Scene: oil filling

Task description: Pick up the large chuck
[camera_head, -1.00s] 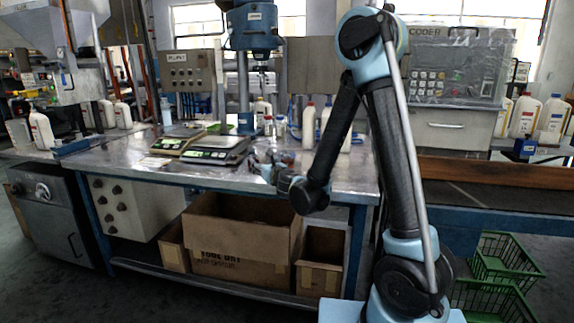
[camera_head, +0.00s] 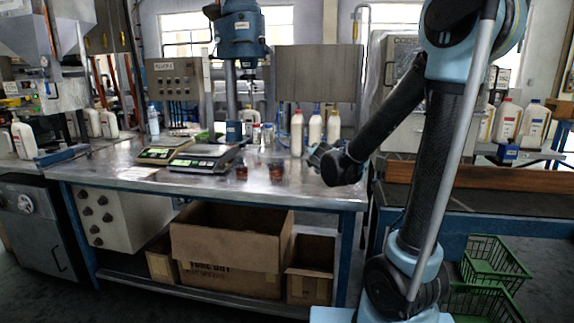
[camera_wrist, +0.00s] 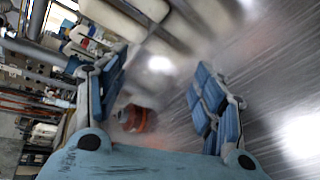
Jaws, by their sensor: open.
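Two small reddish-brown pieces stand on the metal bench. The right one looks slightly larger and is likely the large chuck (camera_head: 276,172); the smaller piece (camera_head: 241,173) is left of it. My gripper (camera_head: 317,154) is open and empty over the bench, to the right of both pieces. In the wrist view my gripper (camera_wrist: 160,78) has its blue-padded fingers wide apart. One reddish piece (camera_wrist: 136,118) shows there, beside the left finger and close to the palm edge; I cannot tell which of the two it is.
Several white bottles (camera_head: 315,131) stand behind my gripper. Small jars (camera_head: 262,134) and two scales (camera_head: 203,158) are further left, and a drill press (camera_head: 245,40) is at the back. The bench (camera_head: 215,187) is clear along its front edge.

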